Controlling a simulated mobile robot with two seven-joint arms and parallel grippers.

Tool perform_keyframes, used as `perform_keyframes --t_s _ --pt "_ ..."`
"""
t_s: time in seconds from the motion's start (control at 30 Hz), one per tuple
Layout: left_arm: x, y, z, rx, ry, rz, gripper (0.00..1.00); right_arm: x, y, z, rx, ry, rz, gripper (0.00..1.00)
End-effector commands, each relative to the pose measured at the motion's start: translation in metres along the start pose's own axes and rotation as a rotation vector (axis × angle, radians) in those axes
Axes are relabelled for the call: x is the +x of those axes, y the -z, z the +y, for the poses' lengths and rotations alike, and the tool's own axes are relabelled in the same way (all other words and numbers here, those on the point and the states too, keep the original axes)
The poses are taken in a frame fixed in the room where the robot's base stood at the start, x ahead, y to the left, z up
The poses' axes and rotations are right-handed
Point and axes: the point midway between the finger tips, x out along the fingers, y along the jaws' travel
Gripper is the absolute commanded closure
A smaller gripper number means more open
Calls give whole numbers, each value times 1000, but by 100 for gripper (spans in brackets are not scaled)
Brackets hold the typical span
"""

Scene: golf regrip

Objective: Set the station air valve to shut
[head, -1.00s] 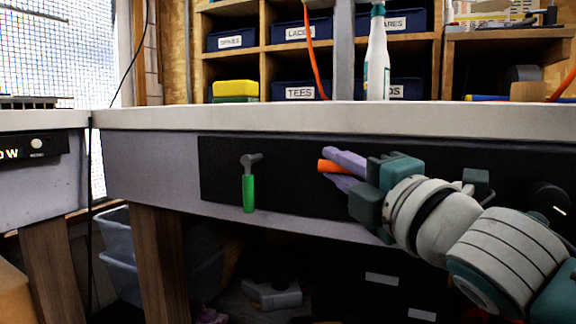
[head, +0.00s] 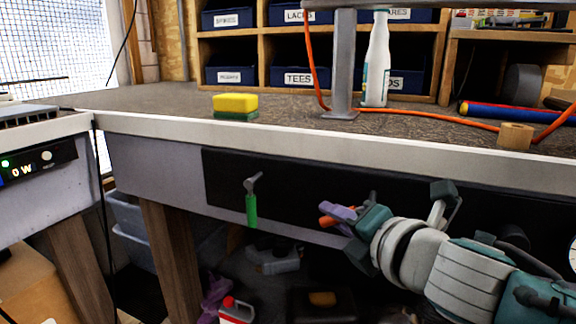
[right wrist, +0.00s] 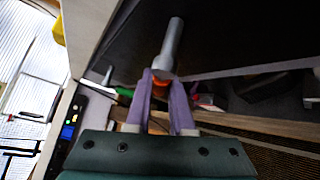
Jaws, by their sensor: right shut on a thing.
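My right gripper (head: 340,213) has its purple fingers closed around an orange valve handle (head: 328,221) at the front panel under the bench top. In the right wrist view the orange handle (right wrist: 160,88) shows between the fingertips (right wrist: 160,95), with a grey metal stem (right wrist: 172,45) just beyond it. The fingers hide most of this handle, so its exact angle is hard to tell. A second valve with a green handle (head: 251,210) hangs straight down from its grey pivot to the left. No label on either valve is readable. My left gripper is not in view.
The bench top (head: 160,128) overhangs the black panel (head: 225,180). A yellow-green sponge (head: 235,104), a white bottle (head: 377,60) and an orange hose (head: 440,115) are on top. Bins and a red-capped container (head: 235,309) sit below. A power unit (head: 30,165) stands left.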

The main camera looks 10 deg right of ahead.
Motion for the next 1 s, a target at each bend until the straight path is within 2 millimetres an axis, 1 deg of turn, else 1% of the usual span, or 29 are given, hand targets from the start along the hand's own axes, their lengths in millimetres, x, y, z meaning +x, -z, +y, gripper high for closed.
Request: perform_keyframes --t_s 0.03,0.1,0.3,0.5,0.7,1.0 --pt "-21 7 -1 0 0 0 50 -3 -6 7 -34 33 8 100" --pt "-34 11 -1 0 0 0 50 -4 -6 4 -79 78 20 100" --pt "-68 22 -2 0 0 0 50 -6 -5 -7 -212 209 57 100" --pt "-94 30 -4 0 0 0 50 -9 -6 -17 -341 340 93 100" --pt "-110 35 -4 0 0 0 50 -13 -6 -28 -468 466 129 100" --pt "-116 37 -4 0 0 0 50 -19 -9 -39 -619 618 172 100"
